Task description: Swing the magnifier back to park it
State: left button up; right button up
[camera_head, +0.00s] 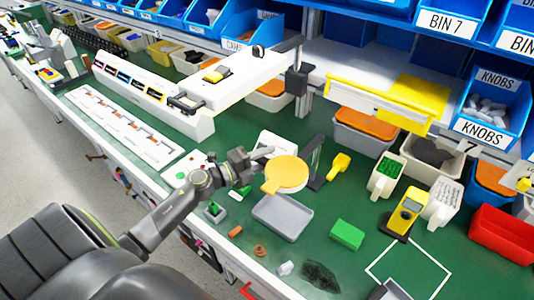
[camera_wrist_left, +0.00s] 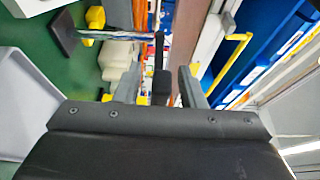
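What looks like the magnifier is a flat yellow round head (camera_head: 287,172) with a short tab, beside a dark upright post (camera_head: 314,163) above the green bench. In the left wrist view, a dark base (camera_wrist_left: 64,33) with a thin post lies at upper left. My left gripper (camera_head: 264,153) is at the left edge of the yellow head. In the wrist view its two fingers (camera_wrist_left: 160,88) are apart, with a narrow dark piece (camera_wrist_left: 161,84) between or just beyond them. I cannot tell whether they touch it. My right gripper is not seen.
A grey tray (camera_head: 281,219) lies below the magnifier. A green block (camera_head: 347,235), a yellow meter (camera_head: 404,213) and a yellow-handled tool (camera_head: 338,165) stand to the right. A white fixture with a dark clamp (camera_head: 297,77) is behind. Bare bench shows between tray and green block.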

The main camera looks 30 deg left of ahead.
pick_arm(q)
jog(key=shift+w+d, duration=0.15)
jog(key=shift+w, duration=0.1)
grip_shut()
dwell(0.3)
